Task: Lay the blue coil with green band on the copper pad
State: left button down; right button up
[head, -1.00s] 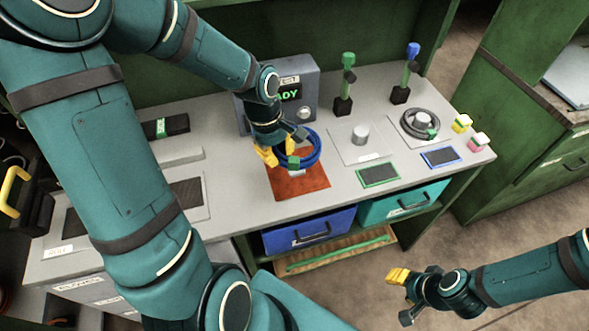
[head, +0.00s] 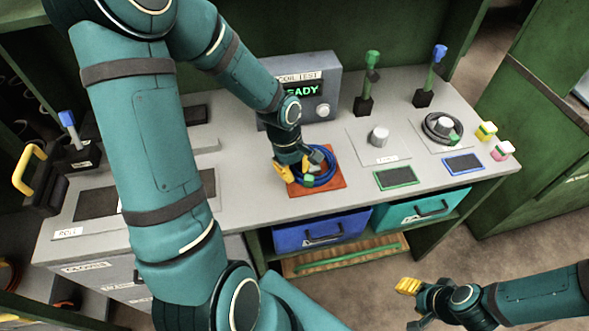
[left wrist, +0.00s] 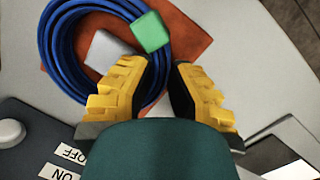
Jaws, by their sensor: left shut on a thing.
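The blue coil with a green band (head: 325,166) is over the copper pad (head: 332,187), lying on it or very close above it. My left gripper (head: 296,172) is shut on the coil's near-left edge. In the left wrist view the coil (left wrist: 58,50) shows beside the fingers (left wrist: 158,88), with its green band (left wrist: 151,32) and a pale tag. The copper pad (left wrist: 188,38) shows behind it, and the fingers hide part of the coil. My right gripper (head: 412,305) is empty and looks open, off the bench's front at lower right.
A grey coil (head: 432,138) sits around a post on the right. A short metal post (head: 379,136) stands nearer. The test box (head: 330,85) stands behind the pad, with green and blue handled tools on stands to its right. Blue (head: 290,238) and teal (head: 400,215) drawers are below.

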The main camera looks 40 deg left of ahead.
pick_arm(q)
jog(key=shift+f, duration=0.2)
jog(key=c, duration=1)
grip_release()
jog(key=shift+r, duration=0.1)
jog(key=shift+r, duration=0.3)
jog(key=r+p, duration=0.1)
jog(key=r, duration=0.2)
jog(key=a+r+p, duration=0.1)
jog(key=r, duration=0.3)
jog(key=a+r+p, duration=0.1)
jog(key=r, duration=0.3)
jog(key=shift+s+r, duration=0.25)
jog(key=shift+s, duration=0.05)
